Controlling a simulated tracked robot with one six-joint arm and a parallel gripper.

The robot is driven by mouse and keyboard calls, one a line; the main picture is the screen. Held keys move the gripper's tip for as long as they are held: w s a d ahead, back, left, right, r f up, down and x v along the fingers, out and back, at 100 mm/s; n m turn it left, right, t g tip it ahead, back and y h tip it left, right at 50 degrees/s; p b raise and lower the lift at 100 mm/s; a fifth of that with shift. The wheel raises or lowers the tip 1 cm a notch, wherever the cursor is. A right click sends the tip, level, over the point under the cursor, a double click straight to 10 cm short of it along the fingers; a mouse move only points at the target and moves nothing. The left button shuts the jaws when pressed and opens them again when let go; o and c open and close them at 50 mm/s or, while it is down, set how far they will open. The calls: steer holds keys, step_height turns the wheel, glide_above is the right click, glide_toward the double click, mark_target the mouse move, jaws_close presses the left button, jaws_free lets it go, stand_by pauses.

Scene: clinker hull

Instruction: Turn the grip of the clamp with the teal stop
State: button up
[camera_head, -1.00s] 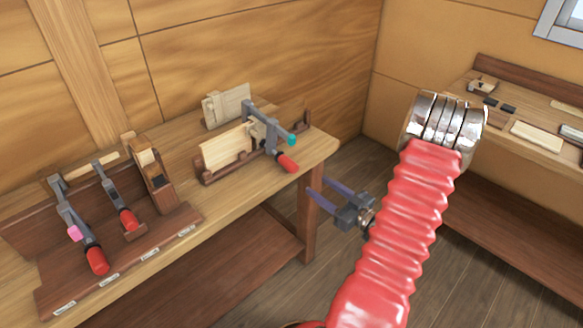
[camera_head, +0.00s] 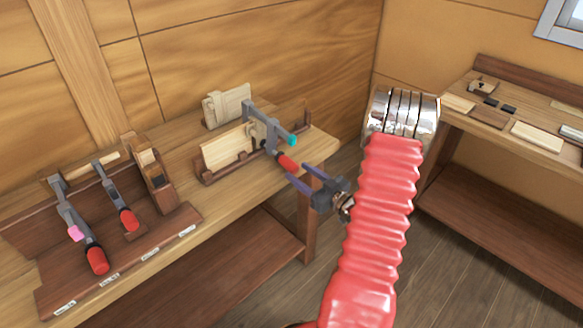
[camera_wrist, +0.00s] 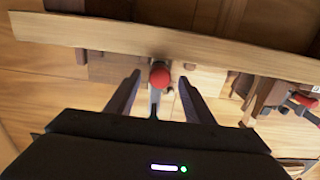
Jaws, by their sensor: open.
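The clamp with the teal stop (camera_head: 291,140) is set on wooden boards at the right end of the bench. Its red grip (camera_head: 288,162) points toward the front right. My gripper (camera_head: 297,175) is open, with its fingertips close to the red grip at the bench's corner. In the wrist view the red grip (camera_wrist: 160,76) shows end-on between the two fingers of my gripper (camera_wrist: 158,78), with space on both sides. Neither finger visibly touches it. How far the fingertips reach along the grip cannot be told. The teal stop is not visible in the wrist view.
Another clamp with a pink stop (camera_head: 75,233), a smaller red-gripped clamp (camera_head: 124,205) and a wooden plane (camera_head: 157,180) stand on a dark rack (camera_head: 130,262) at left. A second bench (camera_head: 487,212) is at right. Floor is clear between the benches.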

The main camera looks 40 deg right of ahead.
mark_target(296, 170)
steer(key=shift+w, duration=2.4)
steer(key=shift+c, duration=0.5)
steer(key=c, duration=0.9)
steer(key=shift+c, duration=0.2)
steer(key=shift+m+y, duration=0.4)
steer(key=shift+m, duration=1.6)
